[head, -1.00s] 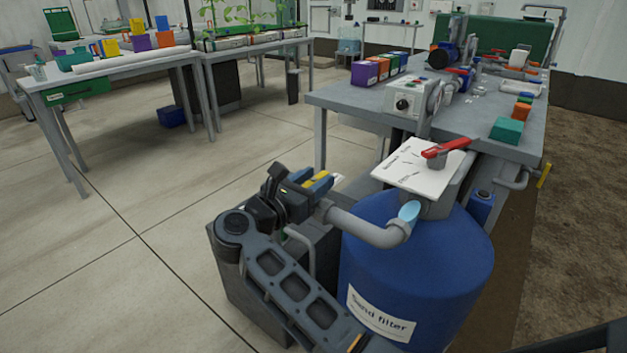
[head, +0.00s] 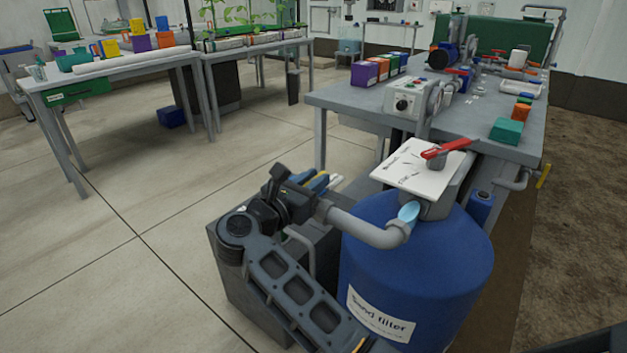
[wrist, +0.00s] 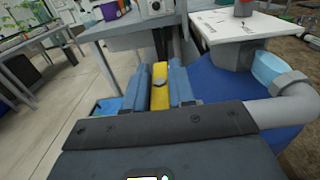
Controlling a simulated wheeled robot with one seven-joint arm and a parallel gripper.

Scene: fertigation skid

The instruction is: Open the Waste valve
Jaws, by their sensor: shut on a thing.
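In the wrist view a yellow lever handle (wrist: 160,97) with a round grey bolt sits between the two blue-grey fingers of my gripper (wrist: 161,88). My gripper is shut on it. In the head view my gripper (head: 313,183) is at the open end of the grey pipe (head: 365,229), left of the blue sand filter tank (head: 420,270). Only slivers of the yellow handle (head: 320,182) show there. The valve body is mostly hidden by my gripper, and no Waste label is readable.
A red lever (head: 447,148) stands on a white lettered plate (head: 418,167) on top of the tank. A pale blue clear piece (head: 409,211) is on the pipe's bend. A grey bench (head: 440,115) stands behind. Open floor (head: 130,240) lies left.

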